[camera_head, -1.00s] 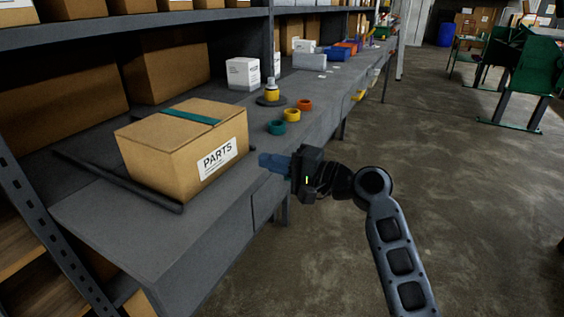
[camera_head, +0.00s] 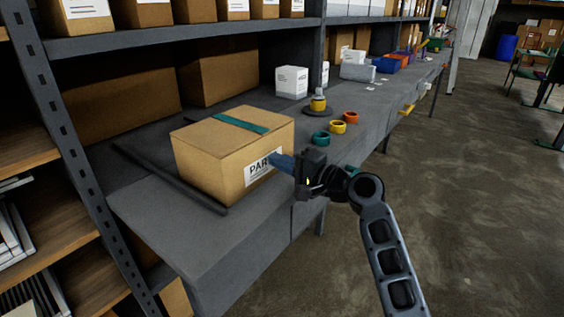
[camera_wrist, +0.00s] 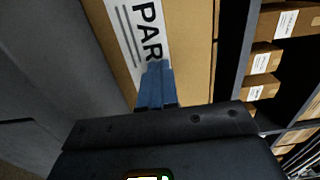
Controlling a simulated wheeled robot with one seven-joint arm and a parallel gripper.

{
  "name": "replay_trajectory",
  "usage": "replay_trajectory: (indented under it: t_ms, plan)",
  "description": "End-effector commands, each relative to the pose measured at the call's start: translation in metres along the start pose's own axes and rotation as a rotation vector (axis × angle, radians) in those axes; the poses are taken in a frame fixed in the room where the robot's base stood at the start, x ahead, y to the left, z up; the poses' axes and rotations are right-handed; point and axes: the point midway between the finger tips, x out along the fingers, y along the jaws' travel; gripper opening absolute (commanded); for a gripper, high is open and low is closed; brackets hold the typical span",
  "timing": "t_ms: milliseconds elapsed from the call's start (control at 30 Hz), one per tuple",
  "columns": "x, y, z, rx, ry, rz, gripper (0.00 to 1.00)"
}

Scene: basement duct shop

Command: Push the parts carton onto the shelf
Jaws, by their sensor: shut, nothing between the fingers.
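The parts carton (camera_head: 225,150) is a brown box with a teal tape strip and a white PARTS label. It sits on the grey workbench (camera_head: 190,240), beside a dark bar (camera_head: 165,178) lying on the bench top. My gripper (camera_head: 280,166) is shut and empty, its blue fingertips in front of the carton's label. In the wrist view the closed blue fingers (camera_wrist: 156,82) point at the carton's label (camera_wrist: 144,32). I cannot tell whether they touch it. The shelf (camera_head: 190,42) is a dark metal rack behind the bench, with large brown boxes (camera_head: 217,75) in its lower bay.
A rack upright (camera_head: 80,165) stands at left. Concrete floor (camera_head: 455,200) is open at right.

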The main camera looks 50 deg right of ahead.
Motion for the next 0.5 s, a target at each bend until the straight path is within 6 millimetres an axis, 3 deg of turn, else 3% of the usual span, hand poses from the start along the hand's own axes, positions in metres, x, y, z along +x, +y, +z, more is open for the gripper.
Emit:
replay_trajectory:
  t_ms: [167, 500]
  plan:
    - [0.021, -0.001, 0.0, 0.0, -0.003, -0.002, 0.0]
    - [0.114, 0.001, 0.001, 0.0, -0.004, -0.002, 0.0]
